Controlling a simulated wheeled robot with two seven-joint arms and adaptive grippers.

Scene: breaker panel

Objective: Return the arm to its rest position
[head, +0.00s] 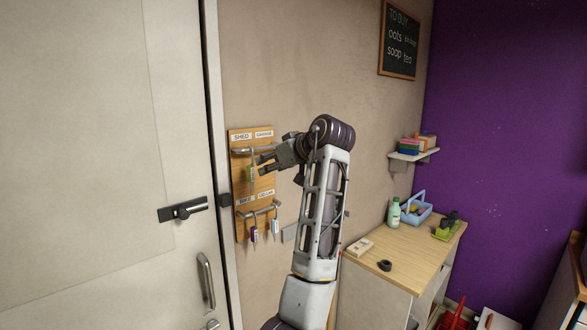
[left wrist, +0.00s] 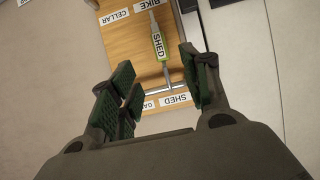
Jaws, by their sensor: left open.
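My left arm (head: 322,210) is raised in front of the wall, and its gripper (head: 266,160) is at the wooden key board (head: 240,222). The gripper is open, with its fingers apart in the left wrist view (left wrist: 156,62). A key with a green SHED tag (left wrist: 158,46) hangs from the upper rail and shows between the fingers. The fingers do not visibly close on it. The tag also shows in the head view (head: 252,173), partly beside the fingers. Other keys (head: 275,226) hang on the lower rail. My right gripper is not in view.
A white door (head: 90,120) with a dark handle (head: 184,209) stands left of the board. On the right, a wooden cabinet (head: 415,250) holds a bottle (head: 394,213), a blue basket (head: 414,214) and a black roll (head: 384,265). A small shelf (head: 412,155) is above it.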

